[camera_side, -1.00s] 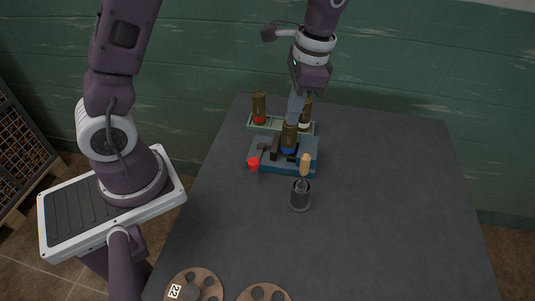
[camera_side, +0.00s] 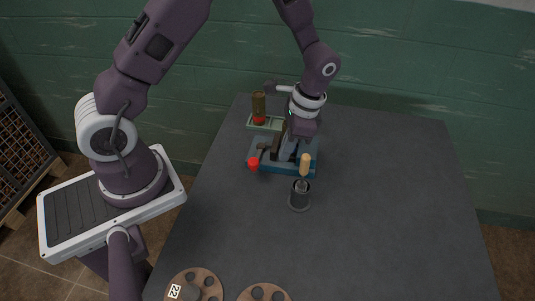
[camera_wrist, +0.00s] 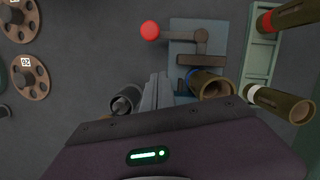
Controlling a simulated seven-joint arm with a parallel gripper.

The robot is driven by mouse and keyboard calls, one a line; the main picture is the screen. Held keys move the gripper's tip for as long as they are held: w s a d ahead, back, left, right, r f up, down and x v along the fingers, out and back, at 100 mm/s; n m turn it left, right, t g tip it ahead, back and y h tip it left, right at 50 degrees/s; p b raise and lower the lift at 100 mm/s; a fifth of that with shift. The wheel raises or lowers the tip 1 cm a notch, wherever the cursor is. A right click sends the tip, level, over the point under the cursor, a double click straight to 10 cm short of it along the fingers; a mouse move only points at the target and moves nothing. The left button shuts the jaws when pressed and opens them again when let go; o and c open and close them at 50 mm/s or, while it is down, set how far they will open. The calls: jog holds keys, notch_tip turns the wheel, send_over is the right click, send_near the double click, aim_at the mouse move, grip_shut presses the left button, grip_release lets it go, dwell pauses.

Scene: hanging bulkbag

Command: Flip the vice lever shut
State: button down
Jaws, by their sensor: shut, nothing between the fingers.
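The vice has a blue base (camera_side: 256,160) on the table, and its blue plate (camera_wrist: 183,48) shows in the wrist view. Its lever (camera_wrist: 182,36) is a dark arm ending in a red ball knob (camera_wrist: 150,30); the knob (camera_side: 254,164) hangs at the vice's front left in the side view. A brown shell casing (camera_wrist: 212,84) stands at the vice jaws; in the side view my gripper mostly hides it. My gripper (camera_side: 286,157) is shut and empty, low over the vice, right of the knob. In the wrist view its fingertips (camera_wrist: 157,78) are beside the casing, apart from the knob.
A dark cup (camera_side: 300,197) with a wooden-handled tool (camera_side: 305,164) stands in front of the vice. A pale green rack (camera_side: 257,122) behind holds brown casings (camera_side: 259,105). Brown round plates with holes (camera_side: 194,288) lie at the near edge. The table's right side is clear.

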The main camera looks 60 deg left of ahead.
aim_at(257, 155)
jog(key=shift+x, duration=1.05)
jog(key=shift+s+a+r, duration=0.1)
jog(key=shift+s+a, duration=0.25)
jog(key=shift+s, duration=0.25)
jog(key=shift+s+a+r, duration=0.1)
jog(key=shift+s+a, duration=0.25)
jog(key=shift+s, duration=0.3)
jog(key=shift+s+a, duration=0.3)
jog(key=shift+s, duration=0.2)
